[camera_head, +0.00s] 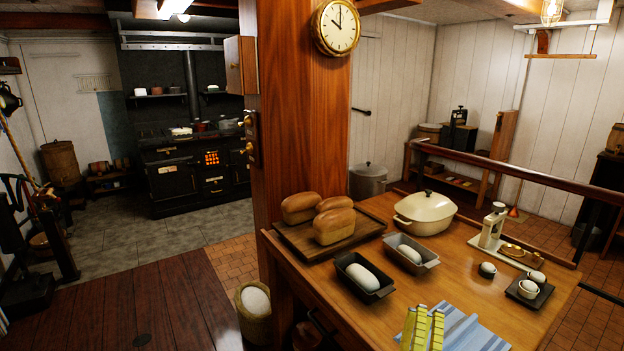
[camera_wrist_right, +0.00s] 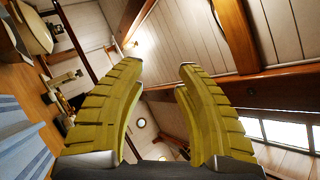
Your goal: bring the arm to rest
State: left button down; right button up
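My right gripper (camera_head: 423,314) shows at the bottom of the head view, its yellow ribbed fingers pointing up over the near edge of the wooden table (camera_head: 335,293). In the right wrist view the two fingers (camera_wrist_right: 159,66) stand apart with nothing between them, so it is open and empty. Behind them are the white plank wall and ceiling beams. A blue striped cloth (camera_head: 468,328) lies beside and behind the gripper on the table. I cannot tell the height of the gripper over the table. My left gripper is not in view.
On the table are a board (camera_head: 292,238) with three loaves, two dark loaf tins (camera_head: 351,287) holding pale dough, a cream lidded pot (camera_head: 425,213), a cream press-like device (camera_head: 493,228) and small cups (camera_head: 528,288). A thick wooden post (camera_head: 297,130) rises behind the table.

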jog(key=s+a+f+n+g+y, duration=0.1)
jog(key=a+f+n+g+y, duration=0.1)
jog(key=a+f+n+y, duration=0.75)
jog(key=s+f+n+g+y, duration=0.15)
jog(key=n+y, duration=0.55)
jog(key=n, duration=0.7)
jog(key=s+d+f+n+g+h, duration=0.3)
jog(key=s+d+f+g, duration=0.15)
jog(key=f, duration=0.45)
jog(key=s+d+f+n+g+h, duration=0.3)
jog(key=s+d+f+n+g, duration=0.15)
jog(key=f, duration=0.35)
jog(key=s+d+f+n+g+h, duration=0.1)
jog(key=s+d+f+g+h, duration=0.3)
jog(key=s+d, duration=0.55)
jog(key=a+f+g+y, duration=0.1)
jog(key=a+f, duration=0.1)
jog(key=f, duration=1.3)
jog(key=a+f+g+y, duration=0.1)
jog(key=a+f+g, duration=0.1)
jog(key=f, duration=1.3)
jog(key=s+f+m+g+y, duration=0.2)
jog(key=s+f+m, duration=0.1)
jog(key=s+f, duration=1.8)
jog(key=shift+s+g, duration=0.35)
jog(key=shift+s, duration=0.15)
